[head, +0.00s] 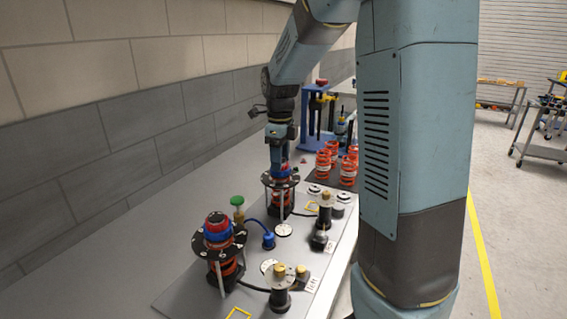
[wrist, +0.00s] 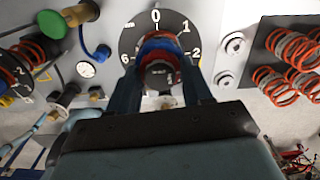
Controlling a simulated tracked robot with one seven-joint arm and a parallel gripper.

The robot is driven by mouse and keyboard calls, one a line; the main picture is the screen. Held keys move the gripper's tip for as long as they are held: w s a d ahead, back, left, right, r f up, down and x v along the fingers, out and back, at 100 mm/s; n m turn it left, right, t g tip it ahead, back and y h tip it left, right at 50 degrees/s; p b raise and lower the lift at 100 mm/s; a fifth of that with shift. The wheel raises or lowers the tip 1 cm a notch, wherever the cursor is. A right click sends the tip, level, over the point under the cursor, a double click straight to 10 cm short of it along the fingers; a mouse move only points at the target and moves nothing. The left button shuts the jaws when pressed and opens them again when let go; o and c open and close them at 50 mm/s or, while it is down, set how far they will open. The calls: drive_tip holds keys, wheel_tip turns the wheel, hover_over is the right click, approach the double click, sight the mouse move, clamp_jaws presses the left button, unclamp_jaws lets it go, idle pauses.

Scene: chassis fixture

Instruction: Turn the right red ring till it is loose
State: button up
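The right fixture stands farther back in the head view. Its red ring (head: 281,170) sits with a blue band on top of a black round plate (wrist: 128,42) with numbers, 0 at the top in the wrist view. In the wrist view the red ring (wrist: 160,72) is in front of the blue band (wrist: 158,46). My gripper (wrist: 160,62) points down over this stack, one finger on each side. Whether the fingers press on it or stand slightly apart, I cannot tell. The left fixture's red ring (head: 217,218) is nearer in the head view, with no gripper at it.
A green-topped brass post (head: 238,207), a blue cap on a hose (head: 268,241) and brass-topped posts (head: 280,275) stand close by on the grey plate. Orange springs (head: 328,162) and a blue frame (head: 310,125) stand behind. A wall runs along the left.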

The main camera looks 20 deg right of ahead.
drive_tip(key=c, duration=0.5)
drive_tip(key=n, duration=1.7)
drive_tip(key=o, duration=0.8)
drive_tip(key=shift+o, duration=0.2)
drive_tip(key=shift+r, duration=0.1)
